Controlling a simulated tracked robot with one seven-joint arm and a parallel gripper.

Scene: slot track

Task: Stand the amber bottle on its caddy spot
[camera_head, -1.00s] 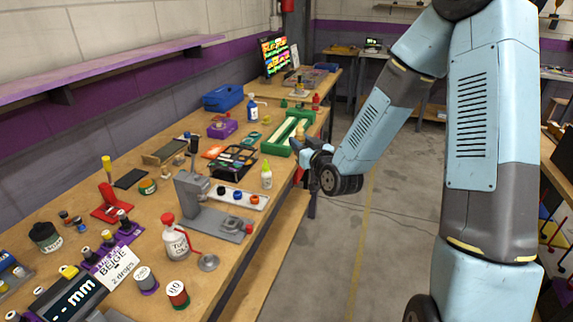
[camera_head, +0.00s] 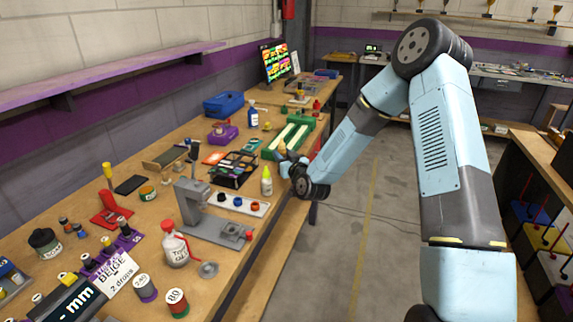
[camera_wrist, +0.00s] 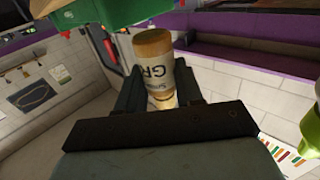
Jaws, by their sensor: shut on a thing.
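The amber bottle (camera_wrist: 158,68) is between my gripper's fingers in the wrist view, with a pale label whose lettering reads upside down there. My gripper (camera_wrist: 158,92) is shut on it. In the head view my gripper (camera_head: 285,163) is over the bench's front edge, just before the green slotted track (camera_head: 270,151). A small amber part of the bottle (camera_head: 282,147) shows above the gripper there. I cannot tell for sure which thing is the caddy; a purple holder (camera_head: 223,134) stands at the back left of the gripper.
A yellow-green bottle (camera_head: 267,182) stands close to the left of my gripper. The floor aisle (camera_head: 370,210) on the right is clear.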

